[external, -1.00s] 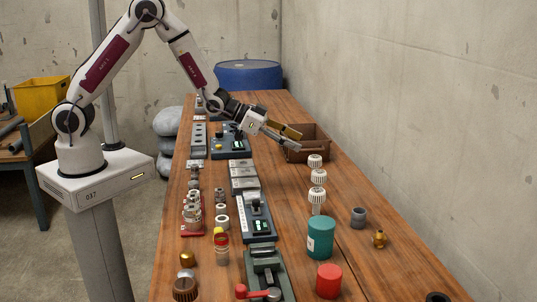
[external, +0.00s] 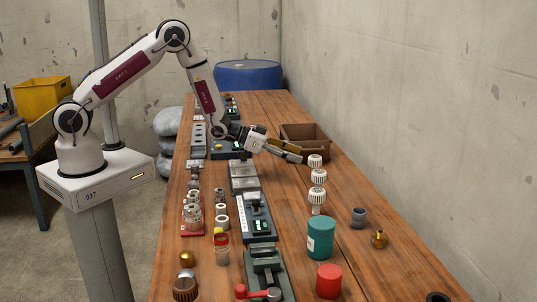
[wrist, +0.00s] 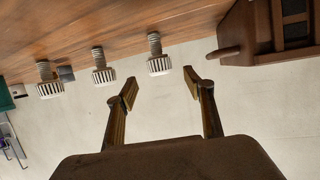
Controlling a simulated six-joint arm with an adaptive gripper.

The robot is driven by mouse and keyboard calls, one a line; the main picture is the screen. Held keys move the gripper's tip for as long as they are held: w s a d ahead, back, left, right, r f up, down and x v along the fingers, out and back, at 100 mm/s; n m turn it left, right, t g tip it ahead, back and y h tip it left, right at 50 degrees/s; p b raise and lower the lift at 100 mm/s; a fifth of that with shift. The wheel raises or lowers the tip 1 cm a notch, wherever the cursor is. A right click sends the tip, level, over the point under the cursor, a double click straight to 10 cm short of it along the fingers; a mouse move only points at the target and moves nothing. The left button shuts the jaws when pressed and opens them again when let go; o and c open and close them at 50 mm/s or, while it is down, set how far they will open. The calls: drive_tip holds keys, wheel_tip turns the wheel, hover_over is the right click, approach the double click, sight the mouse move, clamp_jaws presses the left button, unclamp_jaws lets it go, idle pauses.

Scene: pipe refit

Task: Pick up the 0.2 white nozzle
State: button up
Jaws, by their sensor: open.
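Three white ribbed nozzles stand in a row on the wooden bench: a far one (external: 315,160), a middle one (external: 318,176) and a near one (external: 316,198). Size marks are not readable, so I cannot tell which is 0.2. My gripper (external: 293,153) is open and empty, just left of the far nozzle. In the wrist view the scene is upside down. There my open gripper (wrist: 160,84) has its fingers spread, and the far nozzle (wrist: 158,65) lines up with the gap between the fingertips, apart from them. The other two nozzles (wrist: 104,76) (wrist: 49,89) are to its left.
A brown open box (external: 305,139) stands just behind the far nozzle. A teal container (external: 320,238), a red container (external: 329,281), a grey fitting (external: 358,217) and a brass fitting (external: 380,239) stand nearer. Devices and fittings fill the bench's left side. The right side is mostly clear.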

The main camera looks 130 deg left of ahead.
sight(315, 157)
drive_tip(key=shift+w, duration=0.1)
drive_tip(key=shift+x, duration=1.25)
drive_tip(key=shift+w+a, duration=0.1)
drive_tip(key=shift+a, duration=0.05)
drive_tip(key=shift+x, duration=2.45)
drive_tip(key=shift+r, duration=0.15)
drive_tip(key=c, duration=1.1)
